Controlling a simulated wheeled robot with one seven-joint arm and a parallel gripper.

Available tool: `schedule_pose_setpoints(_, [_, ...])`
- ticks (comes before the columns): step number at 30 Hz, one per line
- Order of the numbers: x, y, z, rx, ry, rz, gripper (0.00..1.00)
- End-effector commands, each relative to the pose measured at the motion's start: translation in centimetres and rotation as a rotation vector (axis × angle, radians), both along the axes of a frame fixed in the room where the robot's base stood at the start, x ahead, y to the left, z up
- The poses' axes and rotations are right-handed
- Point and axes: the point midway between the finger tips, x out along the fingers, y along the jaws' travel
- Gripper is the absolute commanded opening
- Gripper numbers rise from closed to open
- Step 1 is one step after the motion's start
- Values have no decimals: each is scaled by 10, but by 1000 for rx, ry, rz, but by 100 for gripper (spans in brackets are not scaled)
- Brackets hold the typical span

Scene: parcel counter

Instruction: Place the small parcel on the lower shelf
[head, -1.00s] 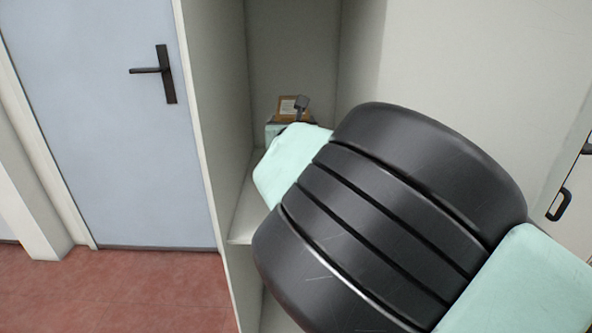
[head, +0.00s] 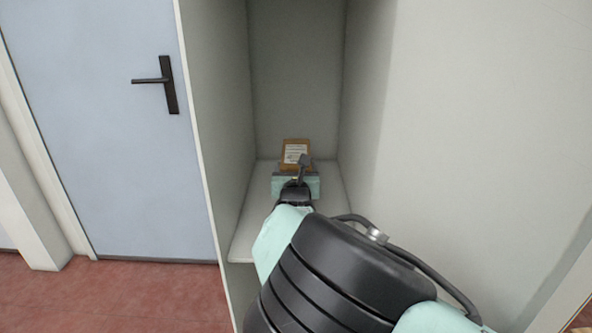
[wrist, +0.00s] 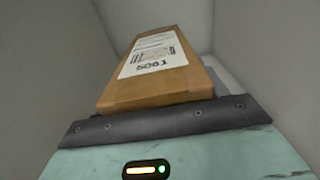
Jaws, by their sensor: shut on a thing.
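The small parcel (head: 296,151), a brown box with a white printed label, is held upright inside the tall cabinet in the head view. In the wrist view the parcel (wrist: 150,95) shows close up, its label facing up and towards the camera. My gripper (head: 297,168) is shut on the parcel; its fingertips are mostly hidden behind my wrist. A pale shelf board (head: 243,240) lies below my gripper, partly covered by my arm. I cannot tell how far the parcel is above the board or whether it touches.
The cabinet's left side wall (head: 215,130) and right side wall (head: 365,90) stand close on either side of my gripper. A blue door (head: 95,110) with a dark handle is to the left. Red floor (head: 130,290) shows at lower left.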

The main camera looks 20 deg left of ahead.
Motion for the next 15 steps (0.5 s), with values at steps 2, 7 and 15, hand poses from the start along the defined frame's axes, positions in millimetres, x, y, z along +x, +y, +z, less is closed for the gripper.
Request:
schedule_pose_setpoints(2, [1,0,2,5,-7,0,28])
schedule_pose_setpoints(7, [1,0,2,5,-7,0,28])
schedule_pose_setpoints(15, [0,0,-3,3,-2,0,93])
